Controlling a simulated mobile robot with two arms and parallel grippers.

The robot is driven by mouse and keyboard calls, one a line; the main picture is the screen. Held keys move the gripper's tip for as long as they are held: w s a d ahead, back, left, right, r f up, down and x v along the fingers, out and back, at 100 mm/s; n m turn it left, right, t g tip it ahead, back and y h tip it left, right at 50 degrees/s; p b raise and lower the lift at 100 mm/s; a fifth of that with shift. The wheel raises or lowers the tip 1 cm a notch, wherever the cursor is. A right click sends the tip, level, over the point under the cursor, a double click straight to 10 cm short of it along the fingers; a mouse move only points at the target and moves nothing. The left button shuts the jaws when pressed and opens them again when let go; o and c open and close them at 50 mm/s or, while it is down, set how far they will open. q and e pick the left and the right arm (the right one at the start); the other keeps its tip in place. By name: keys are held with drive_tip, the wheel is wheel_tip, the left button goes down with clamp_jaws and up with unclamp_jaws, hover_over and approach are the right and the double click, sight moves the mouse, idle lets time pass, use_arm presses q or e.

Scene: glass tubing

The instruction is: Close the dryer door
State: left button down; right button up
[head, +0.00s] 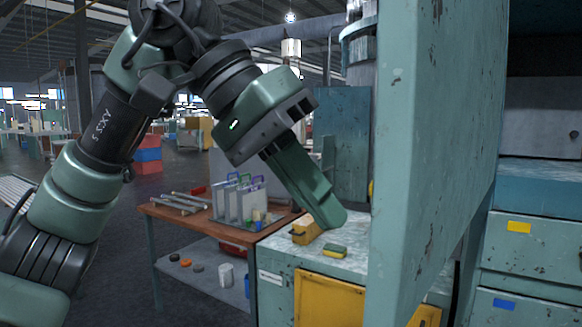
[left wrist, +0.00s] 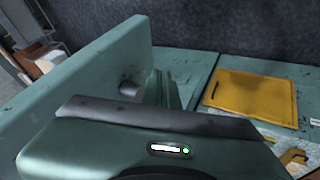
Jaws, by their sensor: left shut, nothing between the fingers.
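The dryer door appears to be the tall, worn teal panel (head: 432,150) right of centre in the head view, swung open and standing out from the teal cabinet behind it. A teal panel, probably the same door (left wrist: 85,85), fills the left of the left wrist view, with a small grey round fitting (left wrist: 128,85) on it. My left gripper (head: 332,215) is shut and empty, pointing down just left of the door. It also shows in the left wrist view (left wrist: 163,88), close beside the panel; I cannot tell if it touches. My right gripper is not in view.
A teal cabinet with a yellow door (head: 328,298) stands below my left gripper, with a yellow block (head: 306,231) and a sponge (head: 335,251) on top. A brown table (head: 180,216) with a rack is further left. Drawers (head: 535,255) are at right.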

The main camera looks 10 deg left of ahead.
use_arm(q)
drive_tip(key=shift+s+d+f+p, duration=0.15)
drive_tip(key=shift+s+d, duration=0.15)
drive_tip(key=shift+d, duration=0.4)
drive_tip(key=shift+s+d+f+p, duration=0.1)
drive_tip(key=shift+s+d, duration=0.2)
drive_tip(key=shift+d, duration=0.4)
drive_tip(key=shift+s+d+f+p, duration=0.15)
drive_tip(key=shift+s+d, duration=0.15)
drive_tip(key=shift+d, duration=0.4)
